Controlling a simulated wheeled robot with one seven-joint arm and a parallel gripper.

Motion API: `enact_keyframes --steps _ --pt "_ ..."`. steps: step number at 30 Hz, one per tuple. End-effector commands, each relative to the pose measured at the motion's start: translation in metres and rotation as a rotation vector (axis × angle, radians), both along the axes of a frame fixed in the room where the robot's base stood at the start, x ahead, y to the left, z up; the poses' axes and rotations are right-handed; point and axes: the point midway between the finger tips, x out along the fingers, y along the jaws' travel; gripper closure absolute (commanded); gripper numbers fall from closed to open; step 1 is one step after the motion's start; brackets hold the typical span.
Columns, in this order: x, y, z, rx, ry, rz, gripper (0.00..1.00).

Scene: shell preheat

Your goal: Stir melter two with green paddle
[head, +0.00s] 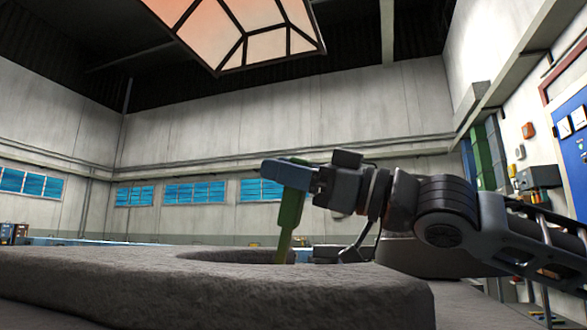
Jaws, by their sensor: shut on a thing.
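My gripper (290,172) is in the middle of the head view, at the end of my arm, which reaches in from the right. It is shut on the green paddle (291,212), which hangs down below the fingers. The paddle's lower end goes down into a round opening in a thick grey stone-like block (200,291). Its tip is hidden behind the near rim. The inside of the opening and any contents are hidden. No number shows on the block, so I cannot tell which melter it is.
A lit framed hood (240,30) hangs high above. Blue windows (194,193) line the far wall. At the right are a blue board (575,130), a grey wall box (538,178) and a shelf with small items. The air left of my gripper is clear.

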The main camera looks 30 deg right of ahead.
Motion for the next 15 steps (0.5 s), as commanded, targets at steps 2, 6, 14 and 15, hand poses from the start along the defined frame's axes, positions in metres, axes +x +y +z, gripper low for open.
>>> enact_keyframes --steps 2,6,14,15 --pt "-0.001 0.000 0.000 0.000 -0.001 0.000 0.96" --pt "-0.011 0.002 0.000 0.000 -0.002 0.001 0.96" --pt "-0.036 0.006 0.000 0.000 -0.003 0.000 0.96" --pt "-0.039 0.006 0.000 -0.001 -0.002 0.000 0.96"
